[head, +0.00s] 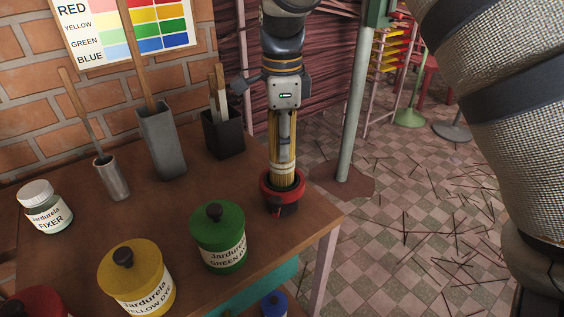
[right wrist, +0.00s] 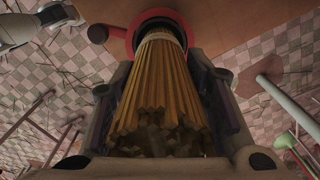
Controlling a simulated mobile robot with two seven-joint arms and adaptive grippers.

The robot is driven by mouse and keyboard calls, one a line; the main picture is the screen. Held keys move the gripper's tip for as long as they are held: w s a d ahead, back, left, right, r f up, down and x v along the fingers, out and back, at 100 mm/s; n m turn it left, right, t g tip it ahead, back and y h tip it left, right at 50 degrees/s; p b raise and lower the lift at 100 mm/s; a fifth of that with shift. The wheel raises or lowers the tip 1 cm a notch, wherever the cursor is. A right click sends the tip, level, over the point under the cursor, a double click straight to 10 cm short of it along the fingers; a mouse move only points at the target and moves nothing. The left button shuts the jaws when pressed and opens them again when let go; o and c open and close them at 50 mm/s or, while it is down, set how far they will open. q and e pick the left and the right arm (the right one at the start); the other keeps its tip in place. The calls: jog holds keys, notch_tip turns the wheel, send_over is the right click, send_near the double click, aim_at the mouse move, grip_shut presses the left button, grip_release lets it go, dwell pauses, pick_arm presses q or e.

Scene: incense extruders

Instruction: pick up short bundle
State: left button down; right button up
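A bundle of thin yellow-brown sticks (head: 283,165) with a pale band stands upright in a round red holder (head: 268,192) at the table's right corner. My right gripper (head: 283,138) points down over it from above. In the right wrist view the stick ends of the bundle (right wrist: 165,95) face the camera, with a finger close along each side. I cannot tell whether the finger pads press on the sticks or leave a small gap. The red holder (right wrist: 118,38) rings the far end of the bundle. My left gripper is not in view.
Green (head: 218,240) and yellow (head: 136,280) dye jars stand near the front edge. A white-lidded fixer jar (head: 45,208), a tall grey container (head: 162,145) and a dark box (head: 223,135) stand farther left and back. A green-grey post (head: 352,110) rises beyond the table.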

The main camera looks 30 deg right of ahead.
grip_shut()
notch_tip(320, 180, up, 21)
dwell(0.8)
